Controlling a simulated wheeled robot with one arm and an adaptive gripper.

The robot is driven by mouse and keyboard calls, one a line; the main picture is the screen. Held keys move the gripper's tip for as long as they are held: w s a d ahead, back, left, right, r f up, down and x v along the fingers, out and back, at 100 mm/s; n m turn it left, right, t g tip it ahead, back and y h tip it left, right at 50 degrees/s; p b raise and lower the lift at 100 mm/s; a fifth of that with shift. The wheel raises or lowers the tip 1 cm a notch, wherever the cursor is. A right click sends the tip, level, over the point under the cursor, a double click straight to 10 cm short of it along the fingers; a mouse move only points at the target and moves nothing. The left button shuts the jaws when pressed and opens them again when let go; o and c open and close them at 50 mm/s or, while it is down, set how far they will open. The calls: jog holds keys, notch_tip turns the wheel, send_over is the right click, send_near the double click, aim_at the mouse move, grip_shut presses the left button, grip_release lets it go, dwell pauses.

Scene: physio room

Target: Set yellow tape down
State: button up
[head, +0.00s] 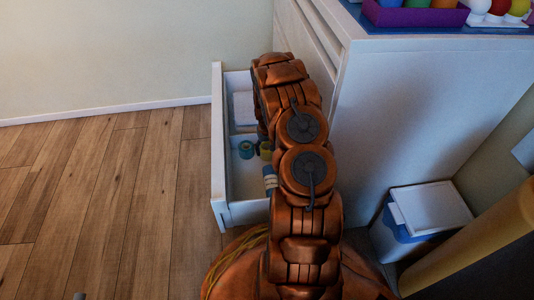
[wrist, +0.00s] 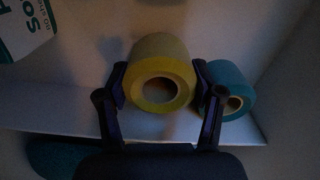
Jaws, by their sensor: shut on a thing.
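The yellow tape (wrist: 161,82) is a roll held between the two fingers of my gripper (wrist: 161,98) in the wrist view. My gripper is shut on its sides, with the roll's hole facing the camera. In the head view the yellow tape (head: 265,149) shows inside the open drawer (head: 217,140), partly hidden by my arm. A teal tape roll (wrist: 226,88) is close beside the right finger; it also shows in the head view (head: 246,149). I cannot tell whether the yellow roll touches the drawer floor.
A blue and pale rolled item (head: 270,181) lies nearer in the drawer. A white packet (wrist: 27,25) with teal print is at the upper left of the wrist view. A lidded blue and white bin (head: 425,212) stands at right; a purple tray (head: 415,14) sits on the cabinet top.

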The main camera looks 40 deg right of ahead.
jog(key=shift+f, duration=0.55)
jog(key=o, duration=1.2)
jog(key=shift+f, duration=0.1)
jog(key=shift+c, duration=0.2)
